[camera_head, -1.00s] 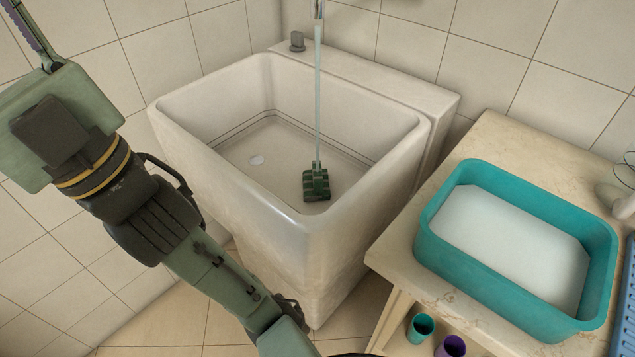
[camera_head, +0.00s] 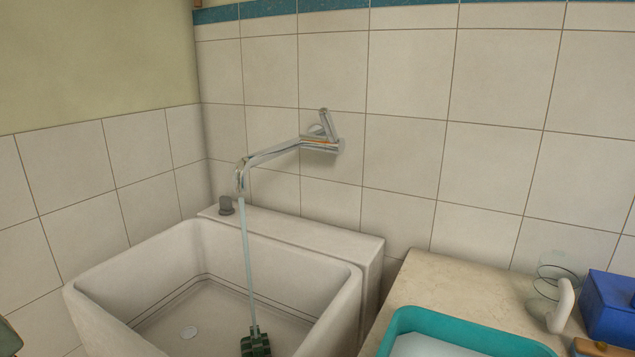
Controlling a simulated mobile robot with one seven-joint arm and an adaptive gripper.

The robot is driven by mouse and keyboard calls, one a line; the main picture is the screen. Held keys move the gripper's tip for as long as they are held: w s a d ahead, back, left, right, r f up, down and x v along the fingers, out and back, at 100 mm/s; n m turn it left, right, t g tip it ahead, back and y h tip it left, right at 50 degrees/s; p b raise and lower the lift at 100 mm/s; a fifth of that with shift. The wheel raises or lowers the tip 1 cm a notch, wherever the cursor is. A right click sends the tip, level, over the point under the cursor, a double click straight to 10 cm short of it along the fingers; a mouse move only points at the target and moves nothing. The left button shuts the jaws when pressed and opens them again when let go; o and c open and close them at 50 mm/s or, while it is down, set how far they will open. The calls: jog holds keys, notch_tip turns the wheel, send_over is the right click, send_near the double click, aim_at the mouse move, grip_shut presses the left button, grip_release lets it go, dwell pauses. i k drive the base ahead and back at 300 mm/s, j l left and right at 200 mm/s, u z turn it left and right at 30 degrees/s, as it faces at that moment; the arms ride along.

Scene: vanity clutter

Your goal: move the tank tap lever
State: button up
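The tank tap (camera_head: 275,155) is a chrome spout fixed to the tiled wall above the white tank (camera_head: 350,295). Its lever (camera_head: 327,124) stands on top of the tap body near the wall and points up, tilted slightly. A thin column of water (camera_head: 246,265) comes straight down from the spout end onto a dark green blocky object (camera_head: 255,343) in the tank. My gripper is not in view; only a bit of dark green, probably my arm, shows at the lower left edge.
To the right, a beige counter (camera_head: 440,280) bears a teal basin (camera_head: 415,319), a clear glass (camera_head: 546,280), a white rounded object (camera_head: 562,306) and a blue box (camera_head: 612,305). The space before the tap is clear.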

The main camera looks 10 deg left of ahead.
aim_at(335, 144)
jog(key=k+j+z, duration=0.1)
jog(key=j+z, duration=0.35)
jog(key=k+j+z, duration=0.15)
jog(key=j+z, duration=0.25)
jog(key=i, duration=0.9)
